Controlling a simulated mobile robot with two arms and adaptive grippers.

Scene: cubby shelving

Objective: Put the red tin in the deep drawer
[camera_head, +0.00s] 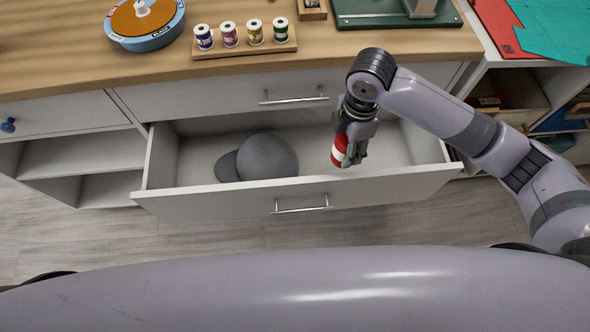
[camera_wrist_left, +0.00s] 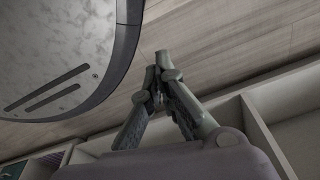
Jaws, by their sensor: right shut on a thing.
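The red tin (camera_head: 340,150), red with a white band, is held by my right gripper (camera_head: 349,158). The gripper is shut on it and points down over the right part of the open deep drawer (camera_head: 240,205). Part of the tin is hidden by the fingers, and I cannot tell whether it touches the drawer floor. My left gripper (camera_wrist_left: 157,75) shows only in the left wrist view, with its fingertips together and nothing seen between them, above the wood floor.
A grey rounded thing (camera_head: 268,158) lies left of middle in the drawer, with a smaller grey part beside it. A closed drawer (camera_head: 220,97) is above. The countertop holds a thread spool rack (camera_head: 245,48) and a blue round tin (camera_head: 146,40). Open cubbies flank the drawer.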

